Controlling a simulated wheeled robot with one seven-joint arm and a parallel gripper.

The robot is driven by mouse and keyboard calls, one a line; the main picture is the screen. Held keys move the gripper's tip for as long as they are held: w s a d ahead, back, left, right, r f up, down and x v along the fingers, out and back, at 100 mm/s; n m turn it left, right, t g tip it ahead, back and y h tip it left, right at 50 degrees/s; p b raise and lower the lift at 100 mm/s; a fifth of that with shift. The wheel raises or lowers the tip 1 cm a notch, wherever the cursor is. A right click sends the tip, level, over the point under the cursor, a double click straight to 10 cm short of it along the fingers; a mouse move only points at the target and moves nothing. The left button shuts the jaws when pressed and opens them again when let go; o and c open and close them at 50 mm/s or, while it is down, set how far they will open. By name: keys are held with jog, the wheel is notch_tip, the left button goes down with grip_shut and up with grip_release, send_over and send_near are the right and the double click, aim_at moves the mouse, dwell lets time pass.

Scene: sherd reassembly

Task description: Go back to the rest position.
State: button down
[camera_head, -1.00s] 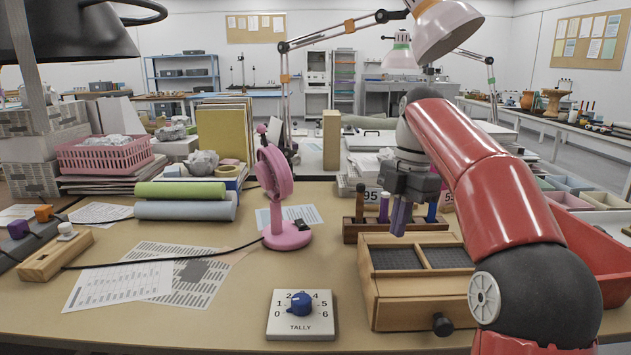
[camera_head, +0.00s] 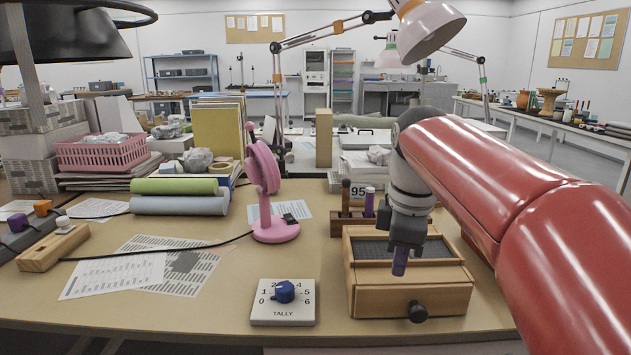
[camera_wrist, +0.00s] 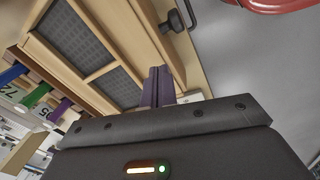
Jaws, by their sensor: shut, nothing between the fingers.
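The red arm comes in from the right of the head view. In the wrist view, its purple fingers (camera_wrist: 158,88) are together, in front of the box's framed dark panels (camera_wrist: 77,38). I cannot tell the exact height of the fingertips above the box.
A pink fan (camera_head: 268,190) stands at the middle of the table. A tally dial (camera_head: 283,302) lies left of the box. A rack (camera_head: 345,222) with handled tools is behind the box. Papers (camera_head: 140,265) lie at left. Bare tabletop shows between dial and papers.

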jog(key=s+d+f+m+t, duration=0.2)
jog(key=s+f+m+t, duration=0.2)
jog(key=s+f+m, duration=0.9)
jog(key=s+m, duration=0.1)
jog(key=s, duration=0.2)
jog(key=shift+s+f+m, duration=0.25)
jog(key=shift+s+m, duration=0.05)
jog(key=shift+s, duration=0.1)
jog(key=c, duration=2.2)
grip_release()
